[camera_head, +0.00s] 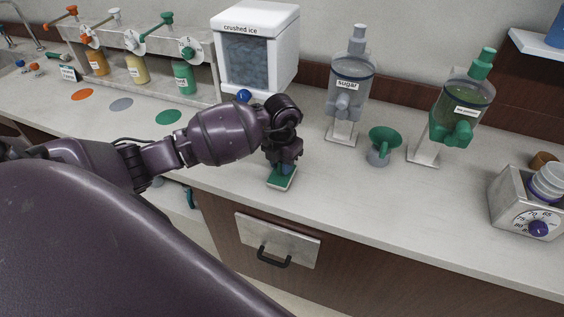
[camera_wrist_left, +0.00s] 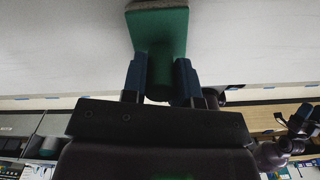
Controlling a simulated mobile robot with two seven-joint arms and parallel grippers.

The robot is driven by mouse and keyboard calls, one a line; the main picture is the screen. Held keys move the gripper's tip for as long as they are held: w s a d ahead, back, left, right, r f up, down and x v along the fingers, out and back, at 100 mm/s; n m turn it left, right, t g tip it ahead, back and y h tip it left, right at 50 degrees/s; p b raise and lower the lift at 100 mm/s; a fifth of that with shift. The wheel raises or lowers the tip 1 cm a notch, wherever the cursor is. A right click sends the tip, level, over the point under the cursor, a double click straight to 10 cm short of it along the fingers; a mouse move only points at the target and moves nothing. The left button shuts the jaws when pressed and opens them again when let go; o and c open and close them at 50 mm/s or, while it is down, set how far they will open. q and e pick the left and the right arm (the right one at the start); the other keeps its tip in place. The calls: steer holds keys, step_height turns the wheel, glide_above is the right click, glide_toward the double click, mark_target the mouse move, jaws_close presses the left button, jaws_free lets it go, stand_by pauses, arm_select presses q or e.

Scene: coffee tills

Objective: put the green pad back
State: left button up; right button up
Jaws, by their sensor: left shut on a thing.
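The green pad (camera_head: 282,178) is a flat rectangular block with a pale underside. My left gripper (camera_head: 285,165) is shut on its raised grip and points down at the counter near the front edge. Whether the pad touches the counter or hangs just above it, I cannot tell. In the left wrist view the green pad (camera_wrist_left: 160,28) extends from between the two blue fingers of my left gripper (camera_wrist_left: 160,85). At the right edge of that view a small dark and purple shape looks like my right arm, its gripper (camera_wrist_left: 302,118) too small to read.
The crushed ice box (camera_head: 258,50) stands behind my left gripper. The sugar dispenser (camera_head: 350,85), a green funnel (camera_head: 384,140) and a green dispenser (camera_head: 462,105) stand to the right. Orange, grey and green discs (camera_head: 169,117) lie left. The counter (camera_head: 350,190) between is clear.

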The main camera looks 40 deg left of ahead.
arm_select(q)
steer(key=o, duration=0.5)
steer(key=shift+f, duration=0.1)
steer(key=o, duration=0.4)
arm_select(e)
steer(key=shift+w+r, duration=0.2)
steer(key=shift+w, duration=0.3)
